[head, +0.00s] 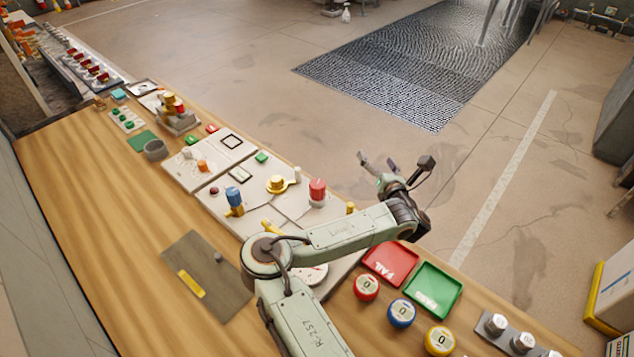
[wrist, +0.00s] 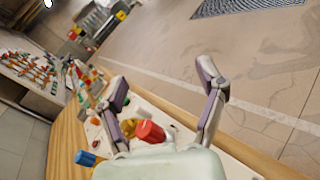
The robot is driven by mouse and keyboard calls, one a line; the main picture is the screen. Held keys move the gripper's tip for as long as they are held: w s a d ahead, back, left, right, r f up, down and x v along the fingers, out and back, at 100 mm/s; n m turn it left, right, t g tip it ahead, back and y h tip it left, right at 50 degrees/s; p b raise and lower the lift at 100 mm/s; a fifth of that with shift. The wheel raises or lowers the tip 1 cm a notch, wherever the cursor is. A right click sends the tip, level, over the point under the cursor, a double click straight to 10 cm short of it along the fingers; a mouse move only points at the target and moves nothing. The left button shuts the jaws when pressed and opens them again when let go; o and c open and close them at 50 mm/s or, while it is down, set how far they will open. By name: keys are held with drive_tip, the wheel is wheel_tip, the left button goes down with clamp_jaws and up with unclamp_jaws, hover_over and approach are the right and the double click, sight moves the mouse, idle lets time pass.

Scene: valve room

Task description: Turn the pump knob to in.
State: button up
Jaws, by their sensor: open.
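My gripper (head: 377,161) is open and empty, raised beyond the bench's right edge, over the floor. Its two spread fingers also show in the wrist view (wrist: 163,80). The bench panels carry several knobs: a red one (head: 317,189), a yellow one (head: 276,183), a blue one (head: 234,197) and a small orange one (head: 202,166). I cannot read which is the pump knob or where "in" is marked. In the wrist view the red knob (wrist: 150,132), yellow knob (wrist: 128,127) and blue knob (wrist: 86,158) lie low in the picture. My gripper is apart from all of them.
A red FAIL tray (head: 391,263) and a green tray (head: 433,289) lie on the wooden bench (head: 120,215). Red, blue and yellow round pieces stand nearby. A round gauge (head: 311,274) is partly hidden by my arm. Open floor lies to the right.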

sight(321, 190)
drive_tip(key=a+f+n+g+y, duration=0.1)
drive_tip(key=a+f+n, duration=0.1)
drive_tip(key=a+f, duration=0.1)
drive_tip(key=a+f+n+g+y, duration=0.1)
drive_tip(key=a+f+n, duration=0.2)
drive_tip(key=a, duration=0.1)
drive_tip(key=s+a+f+n+g+y, duration=0.1)
drive_tip(key=a+f+n, duration=0.1)
drive_tip(key=a+f, duration=0.1)
drive_tip(key=shift+s+a+f+n+g, duration=0.1)
drive_tip(key=shift+a+f+n+g, duration=0.2)
drive_tip(key=shift+f+g, duration=0.15)
drive_tip(key=x, duration=0.6)
drive_tip(key=shift+w+f, duration=0.15)
drive_tip(key=shift+w, duration=0.1)
drive_tip(key=c, duration=1.2)
